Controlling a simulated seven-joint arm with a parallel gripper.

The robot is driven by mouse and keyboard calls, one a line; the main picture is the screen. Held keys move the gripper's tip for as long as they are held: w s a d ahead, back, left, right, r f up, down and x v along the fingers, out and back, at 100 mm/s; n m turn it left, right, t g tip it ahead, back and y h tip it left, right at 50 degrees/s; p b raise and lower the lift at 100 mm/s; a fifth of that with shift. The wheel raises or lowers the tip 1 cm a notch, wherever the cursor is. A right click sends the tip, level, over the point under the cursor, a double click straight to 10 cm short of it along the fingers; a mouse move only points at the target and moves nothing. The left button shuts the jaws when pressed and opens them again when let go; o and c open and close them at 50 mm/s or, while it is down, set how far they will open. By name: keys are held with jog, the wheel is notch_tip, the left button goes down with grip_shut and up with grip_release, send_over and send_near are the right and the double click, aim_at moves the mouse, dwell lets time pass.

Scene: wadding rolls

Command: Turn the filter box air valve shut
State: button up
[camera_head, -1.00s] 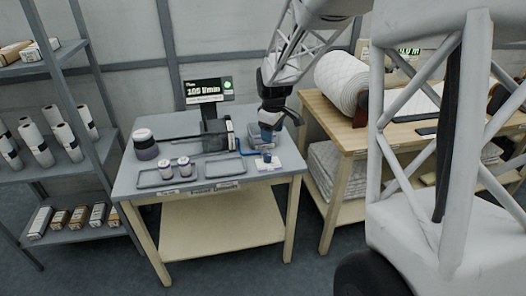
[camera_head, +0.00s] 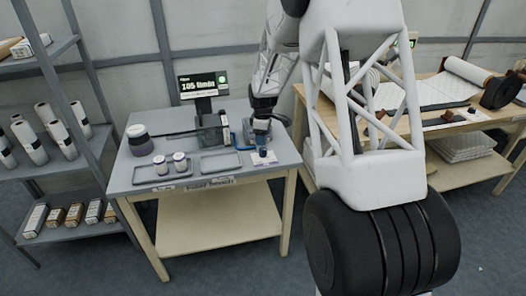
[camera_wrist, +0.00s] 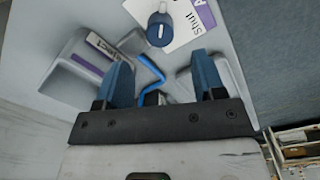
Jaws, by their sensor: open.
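The air valve is a blue round knob (camera_wrist: 159,28) with a white mark, on a white card (camera_wrist: 187,22) with a purple band and the word "Shut". It also shows as a small dark blue knob in the head view (camera_head: 262,152), at the front right of the grey table (camera_head: 235,188). My gripper (camera_wrist: 162,68) has its two blue fingers apart and empty. The knob lies beyond the fingertips, not between them. In the head view my gripper (camera_head: 262,126) is above the table's right side, close behind the valve. A grey box with a label (camera_wrist: 88,62) stands left of the fingers.
A blue tube (camera_wrist: 150,67) runs beside the box. A flow display (camera_head: 203,86) reads about 105 l/min. A wooden bench (camera_head: 470,118) is at the right.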

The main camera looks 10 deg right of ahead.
aim_at(263, 149)
jog(key=shift+f, duration=0.1)
jog(key=shift+f, duration=3.8)
jog(key=shift+c, duration=0.4)
jog(key=c, duration=0.8)
jog(key=shift+c, duration=0.2)
